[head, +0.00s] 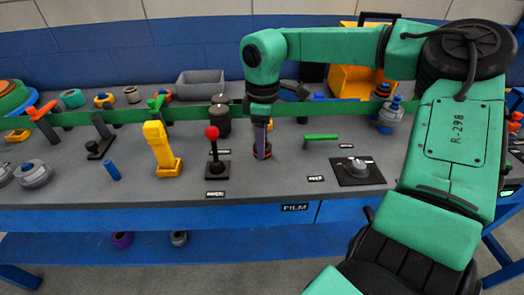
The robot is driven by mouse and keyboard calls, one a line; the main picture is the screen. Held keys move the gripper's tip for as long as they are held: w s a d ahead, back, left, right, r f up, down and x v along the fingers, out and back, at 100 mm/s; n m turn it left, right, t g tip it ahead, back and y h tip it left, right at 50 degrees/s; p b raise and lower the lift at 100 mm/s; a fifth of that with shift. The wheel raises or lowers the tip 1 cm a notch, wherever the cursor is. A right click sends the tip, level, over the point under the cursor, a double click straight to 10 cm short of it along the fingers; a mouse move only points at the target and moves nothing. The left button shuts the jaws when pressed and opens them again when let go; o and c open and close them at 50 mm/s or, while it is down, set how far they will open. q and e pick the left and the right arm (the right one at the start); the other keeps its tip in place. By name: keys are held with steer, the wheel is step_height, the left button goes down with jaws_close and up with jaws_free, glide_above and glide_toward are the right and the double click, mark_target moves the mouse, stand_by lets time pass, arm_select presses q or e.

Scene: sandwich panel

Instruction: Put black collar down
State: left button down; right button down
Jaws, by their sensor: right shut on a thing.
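My right gripper (262,138) points straight down over the middle of the grey bench. It is shut on a small dark piece, the black collar (262,155), low at the bench surface. The collar is mostly hidden by the fingers, and I cannot tell whether it touches the bench. Purple and reddish bits show around the fingertips, too small to make out. My left gripper is not in view.
A red-knobbed lever (212,133) and a yellow upright (159,147) stand left of the gripper. A green-handled lever (320,137) and a dial on a black plate (357,170) are to the right. A grey bin (200,84) stands behind. Bare bench lies in front.

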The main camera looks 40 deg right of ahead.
mark_target(262, 164)
step_height(262, 164, down, 4)
steer(key=shift+r, duration=0.2)
steer(key=shift+f, duration=0.15)
steer(key=shift+c, duration=1)
jaws_free()
steer(key=shift+r, duration=0.45)
step_height(262, 164, up, 12)
steer(key=shift+f, duration=0.2)
